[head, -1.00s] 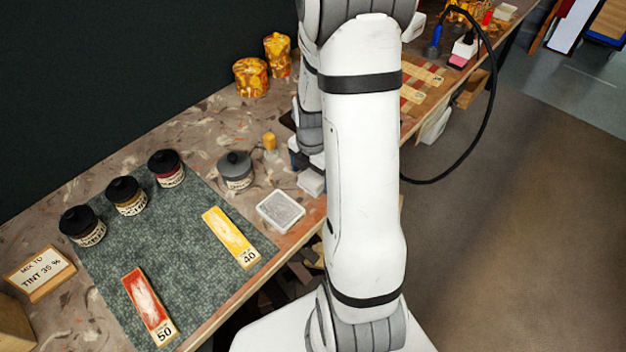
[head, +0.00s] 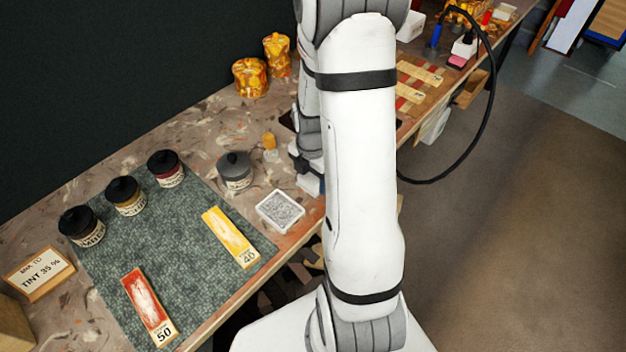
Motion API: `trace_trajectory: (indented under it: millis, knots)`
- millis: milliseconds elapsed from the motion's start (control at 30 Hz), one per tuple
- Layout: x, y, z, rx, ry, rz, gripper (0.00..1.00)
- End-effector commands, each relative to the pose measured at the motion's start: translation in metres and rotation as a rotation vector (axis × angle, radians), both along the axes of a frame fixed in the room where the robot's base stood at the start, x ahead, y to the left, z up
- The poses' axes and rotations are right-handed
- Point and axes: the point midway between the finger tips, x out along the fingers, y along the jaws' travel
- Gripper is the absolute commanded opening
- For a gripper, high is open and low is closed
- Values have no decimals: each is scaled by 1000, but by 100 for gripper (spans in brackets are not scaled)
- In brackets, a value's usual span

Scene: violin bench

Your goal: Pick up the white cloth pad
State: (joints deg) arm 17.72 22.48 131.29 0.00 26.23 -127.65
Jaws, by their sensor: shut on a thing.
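My gripper (head: 312,178) shows only in part, left of my white upper arm link and low over the bench. Its fingertips are largely hidden by my arm. It is shut on a small pale thing at its lower end, which I take to be the white cloth pad; its outline is not clear. A square white dish (head: 281,210) with a grey, crinkled-looking inside sits on the bench just left of my gripper. I see no other white pad on the open bench.
A grey lidded jar (head: 236,170) and a small amber-topped bottle (head: 270,147) stand close left of my gripper. Black-lidded jars (head: 125,195), a yellow strip (head: 230,237) and a red strip (head: 149,308) are on the green mat (head: 185,255). Amber pots (head: 251,77) stand behind.

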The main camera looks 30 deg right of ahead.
Motion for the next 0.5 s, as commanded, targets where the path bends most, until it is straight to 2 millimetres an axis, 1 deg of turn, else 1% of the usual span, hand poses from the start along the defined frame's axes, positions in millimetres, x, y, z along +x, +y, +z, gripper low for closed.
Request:
trace_trajectory:
  millis: [167,267,367,500]
  knots:
    - [0,0,1,0,0,0,41]
    - [1,0,6,-1,-3,1,41]
    - [1,0,21,-1,-5,1,41]
    - [1,0,50,-2,-6,1,41]
